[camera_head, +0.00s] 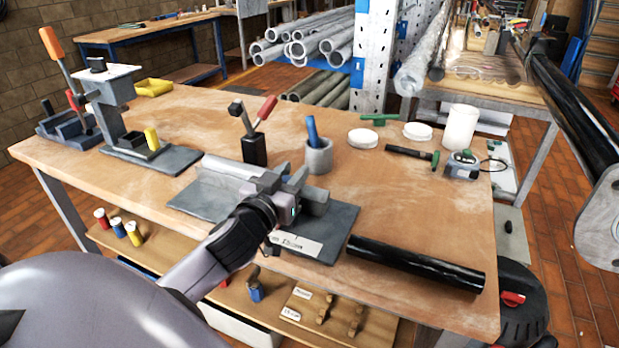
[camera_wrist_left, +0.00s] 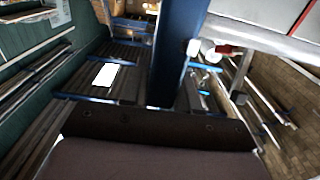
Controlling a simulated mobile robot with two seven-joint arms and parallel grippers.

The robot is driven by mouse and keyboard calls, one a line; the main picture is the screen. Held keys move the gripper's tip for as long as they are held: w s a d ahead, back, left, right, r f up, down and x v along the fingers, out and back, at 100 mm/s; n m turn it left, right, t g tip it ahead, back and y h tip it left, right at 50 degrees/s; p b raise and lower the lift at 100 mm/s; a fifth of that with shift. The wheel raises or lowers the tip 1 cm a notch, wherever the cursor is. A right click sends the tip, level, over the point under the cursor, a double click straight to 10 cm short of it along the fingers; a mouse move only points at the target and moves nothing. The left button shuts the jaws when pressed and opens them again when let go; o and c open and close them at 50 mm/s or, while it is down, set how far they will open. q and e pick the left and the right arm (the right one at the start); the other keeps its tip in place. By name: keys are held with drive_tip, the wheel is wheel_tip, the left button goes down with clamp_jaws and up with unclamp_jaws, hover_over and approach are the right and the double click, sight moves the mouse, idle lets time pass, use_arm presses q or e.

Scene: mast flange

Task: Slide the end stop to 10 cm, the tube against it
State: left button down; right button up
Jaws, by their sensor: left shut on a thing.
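The jig is a flat dark grey plate (camera_head: 335,230) at the table's front, with a raised rail and a white paper label (camera_head: 295,244) whose writing I cannot read surely. A light grey tube (camera_head: 232,167) lies along it on the left. My left gripper (camera_head: 286,185) is over the jig's middle, at the tube's right end, shut on a grey block that looks like the end stop; the fingers hide most of it. A grey piece (camera_head: 316,198) shows just right of the fingers. I cannot tell whether tube and stop touch. My right gripper is not in view.
A black tube (camera_head: 415,265) lies right of the jig, near the front edge. Behind stand a black holder (camera_head: 254,149), a grey cup (camera_head: 318,158) and a white jar (camera_head: 461,127). A press-like stand (camera_head: 112,95) is at left.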

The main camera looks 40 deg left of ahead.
use_arm(q)
drive_tip(key=shift+a, duration=0.25)
drive_tip(key=c, duration=0.9)
unclamp_jaws()
drive_tip(key=shift+s, duration=0.1)
drive_tip(key=shift+s+d+f, duration=0.1)
drive_tip(key=shift+s+d, duration=0.1)
drive_tip(key=shift+s, duration=0.4)
drive_tip(key=shift+b+v, duration=0.5)
drive_tip(key=shift+v, duration=2.4)
